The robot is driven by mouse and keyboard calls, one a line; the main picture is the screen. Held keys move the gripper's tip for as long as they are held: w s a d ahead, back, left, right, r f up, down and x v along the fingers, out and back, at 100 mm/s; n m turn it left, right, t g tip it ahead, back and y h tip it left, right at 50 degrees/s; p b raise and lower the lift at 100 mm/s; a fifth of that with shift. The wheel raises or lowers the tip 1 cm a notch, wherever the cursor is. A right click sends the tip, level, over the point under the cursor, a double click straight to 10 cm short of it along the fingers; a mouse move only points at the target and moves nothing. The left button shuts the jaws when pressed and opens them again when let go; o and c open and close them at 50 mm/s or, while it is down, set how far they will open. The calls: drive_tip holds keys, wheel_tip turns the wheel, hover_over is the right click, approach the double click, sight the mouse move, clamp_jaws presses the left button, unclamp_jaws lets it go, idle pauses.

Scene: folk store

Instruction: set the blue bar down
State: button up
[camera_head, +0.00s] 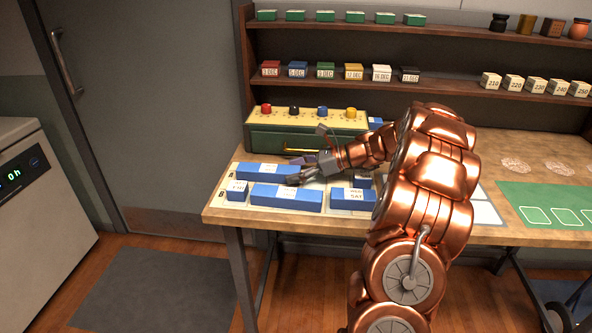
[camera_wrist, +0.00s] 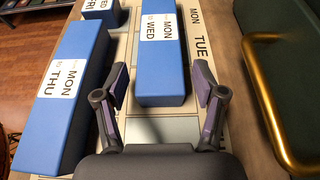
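A long blue bar (camera_head: 262,171) labelled MON to WED lies flat on the pale day board (camera_head: 232,211), in the row closest to the green drawer unit. In the wrist view this bar (camera_wrist: 159,70) runs away from me, its near end between my fingers. My gripper (camera_head: 301,171) is low over the board, its fingers on both sides of the bar. In the wrist view my gripper (camera_wrist: 160,92) is open, with a narrow gap on each side. A second long blue bar (camera_head: 286,200), labelled MON to THU (camera_wrist: 62,100), lies beside it. Shorter blue blocks (camera_head: 353,203) lie nearby.
The green drawer unit (camera_head: 300,141) stands behind the board; its brass handle (camera_wrist: 268,95) is close to my right finger. A small blue block (camera_head: 237,196) is at the board's left end. A green mat (camera_head: 545,200) lies right. Shelves (camera_head: 330,84) hold small blocks.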

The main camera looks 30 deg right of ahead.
idle(0.3)
